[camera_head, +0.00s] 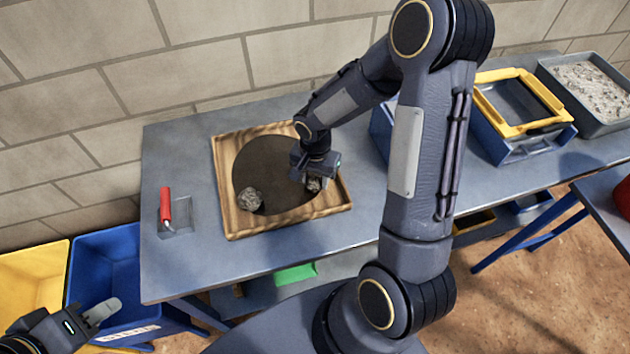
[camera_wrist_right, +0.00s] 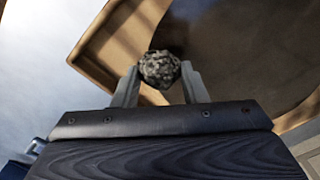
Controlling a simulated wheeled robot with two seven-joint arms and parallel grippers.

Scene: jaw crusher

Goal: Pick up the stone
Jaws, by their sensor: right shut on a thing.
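A grey speckled stone (camera_wrist_right: 159,69) sits between the two fingers of my right gripper (camera_wrist_right: 160,86), which is shut on it. In the head view the held stone (camera_head: 314,184) shows just below the right gripper (camera_head: 318,177), over the right part of a wooden tray (camera_head: 228,190). I cannot tell whether the stone touches the tray. Another grey stone (camera_head: 250,199) lies in the left front part of the tray, on its dark round surface. My left gripper (camera_head: 105,312) is at the lower left, away from the table, its fingers seen close together; its opening is unclear.
The tray stands on a grey table (camera_head: 190,265). A red-handled tool (camera_head: 166,205) lies to its left. A yellow-rimmed blue box (camera_head: 495,139) and a bin of gravel (camera_head: 600,125) stand at the right. Blue (camera_head: 100,262) and yellow (camera_head: 35,280) bins stand lower left.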

